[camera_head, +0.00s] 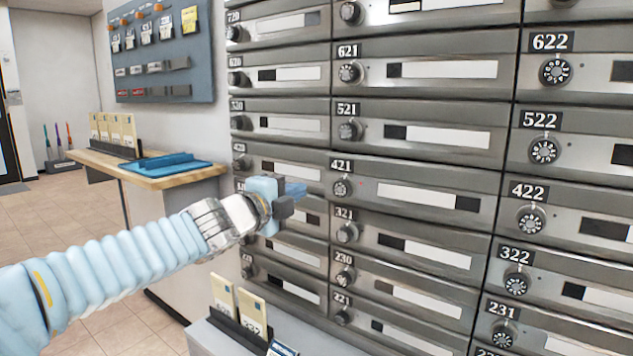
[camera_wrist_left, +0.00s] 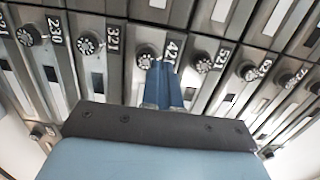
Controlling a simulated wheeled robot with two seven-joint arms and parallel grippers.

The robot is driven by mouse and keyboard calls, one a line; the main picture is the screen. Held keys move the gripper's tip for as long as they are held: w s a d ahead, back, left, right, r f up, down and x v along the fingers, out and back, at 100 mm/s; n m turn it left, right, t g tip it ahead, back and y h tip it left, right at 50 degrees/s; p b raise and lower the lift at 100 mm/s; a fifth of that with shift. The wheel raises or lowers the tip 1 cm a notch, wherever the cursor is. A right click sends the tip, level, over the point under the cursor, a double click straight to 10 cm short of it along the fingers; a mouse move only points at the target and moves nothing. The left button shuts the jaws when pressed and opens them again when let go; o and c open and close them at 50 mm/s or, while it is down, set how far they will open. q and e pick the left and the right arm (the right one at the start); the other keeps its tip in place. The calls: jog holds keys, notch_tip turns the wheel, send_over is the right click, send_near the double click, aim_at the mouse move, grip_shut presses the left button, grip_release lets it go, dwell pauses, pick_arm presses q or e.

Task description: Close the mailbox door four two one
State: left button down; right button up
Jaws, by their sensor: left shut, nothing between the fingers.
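The mailbox door 421 (camera_head: 405,187) is a grey metal panel in the middle column, with a round dial (camera_head: 341,188) at its left end and a white label strip with a dark window at its right. It looks about flush with its neighbours; a small gap cannot be ruled out. My left gripper (camera_head: 295,190) is shut and empty, its blue fingers just left of the 421 dial. In the left wrist view the shut fingers (camera_wrist_left: 163,82) point at the 421 dial (camera_wrist_left: 146,57); whether they touch it is unclear. My right gripper is not in view.
Door 521 (camera_head: 420,133) is above and door 321 (camera_head: 410,250) below. A wooden counter (camera_head: 150,170) with a blue tray (camera_head: 168,163) stands at the left. Card holders (camera_head: 238,307) stand on a grey ledge below my left arm. Open tiled floor shows at far left.

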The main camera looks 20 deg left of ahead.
aim_at(330, 175)
pick_arm(q)
jog(key=x, duration=1.1)
jog(key=shift+p, duration=0.3)
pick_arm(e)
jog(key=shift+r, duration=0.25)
